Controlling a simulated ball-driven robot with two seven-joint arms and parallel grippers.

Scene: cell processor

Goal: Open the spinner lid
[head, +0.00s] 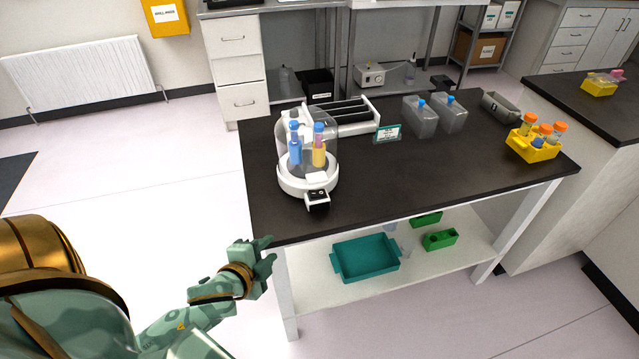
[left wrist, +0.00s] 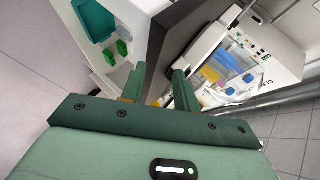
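The spinner is a white round base (head: 305,183) with a clear domed lid (head: 291,124), near the front left of the dark table. The lid sits down over the base. Blue tubes (head: 295,150) and a yellow tube (head: 319,156) show inside it. A small black-topped part (head: 317,196) juts from the base's front. My left gripper (head: 270,252) is open and empty, below and left of the spinner, by the table's front left corner. In the left wrist view its two fingers (left wrist: 159,86) stand apart. My right gripper is out of view.
The dark tabletop (head: 370,185) is bare right of the spinner. A white rack unit (head: 340,117) stands behind it, with clear containers (head: 420,117) and a yellow tube holder (head: 531,149) further right. A teal tray (head: 365,258) lies on the lower shelf.

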